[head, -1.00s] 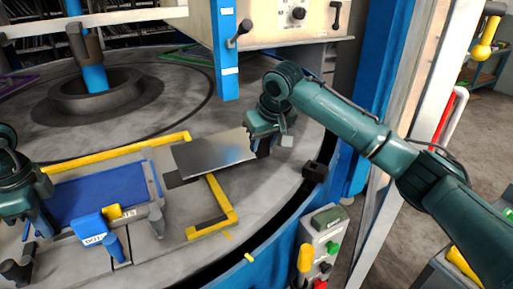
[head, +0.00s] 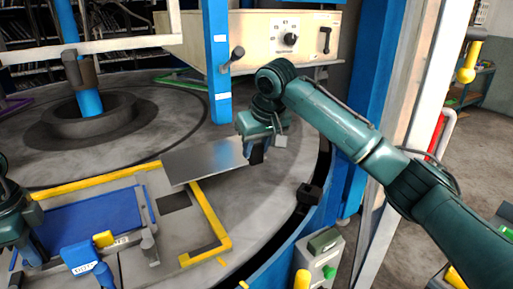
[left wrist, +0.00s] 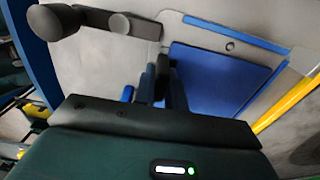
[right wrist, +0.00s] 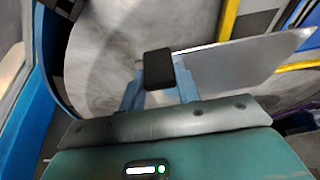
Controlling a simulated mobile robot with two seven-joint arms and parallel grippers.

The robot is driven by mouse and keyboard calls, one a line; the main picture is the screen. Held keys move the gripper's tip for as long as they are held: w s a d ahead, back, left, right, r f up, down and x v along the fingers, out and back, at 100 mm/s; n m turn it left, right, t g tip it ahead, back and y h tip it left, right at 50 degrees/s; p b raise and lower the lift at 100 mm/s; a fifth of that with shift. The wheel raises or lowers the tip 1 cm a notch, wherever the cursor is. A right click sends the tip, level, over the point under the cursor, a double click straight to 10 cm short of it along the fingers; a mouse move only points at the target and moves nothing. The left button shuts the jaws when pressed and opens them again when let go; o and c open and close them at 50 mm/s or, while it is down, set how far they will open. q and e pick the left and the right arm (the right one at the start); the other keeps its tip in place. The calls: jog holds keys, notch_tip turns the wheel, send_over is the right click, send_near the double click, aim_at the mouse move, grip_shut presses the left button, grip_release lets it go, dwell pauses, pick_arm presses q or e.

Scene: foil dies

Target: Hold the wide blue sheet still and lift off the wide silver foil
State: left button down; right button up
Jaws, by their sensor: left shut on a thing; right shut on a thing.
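The wide silver foil (head: 205,160) is a flat grey sheet in the head view, right of the blue sheet. My right gripper (head: 258,152) is shut on its right end; the foil appears to be off the table top. In the right wrist view the foil (right wrist: 238,66) extends right from the fingers (right wrist: 158,92). The wide blue sheet (head: 92,217) lies flat inside a yellow-edged frame at the left. My left gripper (head: 32,250) is shut at its near left edge and partly covers it. The left wrist view shows the fingers (left wrist: 163,88) against the blue sheet (left wrist: 215,78).
A yellow corner bracket (head: 213,215) and a dark square recess (head: 173,199) lie below the foil. A blue clamp (head: 80,257) stands at the blue sheet's near edge. A blue post (head: 219,60) and beige control box (head: 285,40) stand behind my right gripper.

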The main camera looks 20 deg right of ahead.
pick_arm(q)
jog(key=c, duration=1.4)
grip_release()
jog(key=shift+o, duration=0.2)
jog(key=shift+r, duration=0.1)
